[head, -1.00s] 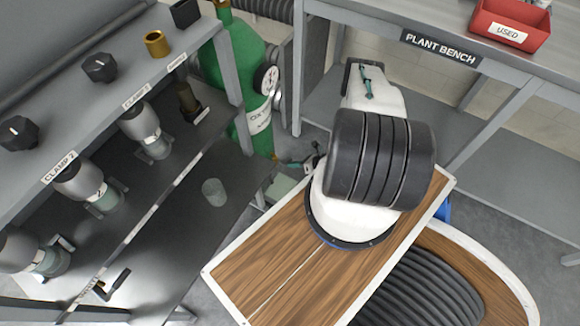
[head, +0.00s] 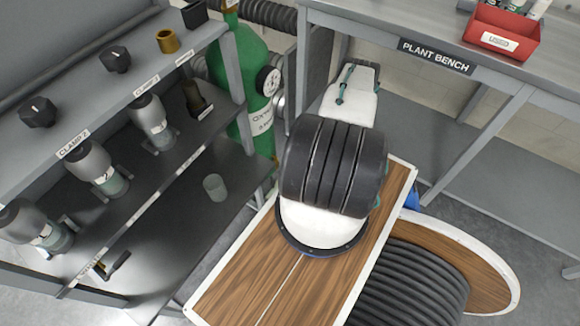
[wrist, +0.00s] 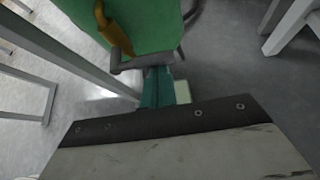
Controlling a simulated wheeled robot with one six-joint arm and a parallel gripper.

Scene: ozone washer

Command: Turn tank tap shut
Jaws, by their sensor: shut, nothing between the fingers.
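The green oxygen tank (head: 247,75) with a white dial gauge (head: 268,81) stands behind the shelf unit. In the wrist view, the tank's green lower part (wrist: 148,22) fills the top. A brass-coloured fitting (wrist: 112,30) with a dark grey lever (wrist: 142,62) sits against it and looks like the tap. The lever lies roughly crosswise in the picture. My gripper (wrist: 160,74), with teal fingers, is shut and empty. Its tips are right at the lever; I cannot tell whether they touch it. In the head view my arm hides the gripper.
The shelf unit (head: 130,85) on the left holds clamped bottles, knobs and a small glass (head: 214,187). The plant bench (head: 437,56) with a red tray (head: 502,30) stands at the right. A grey shelf post (wrist: 75,55) runs left of the fingers.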

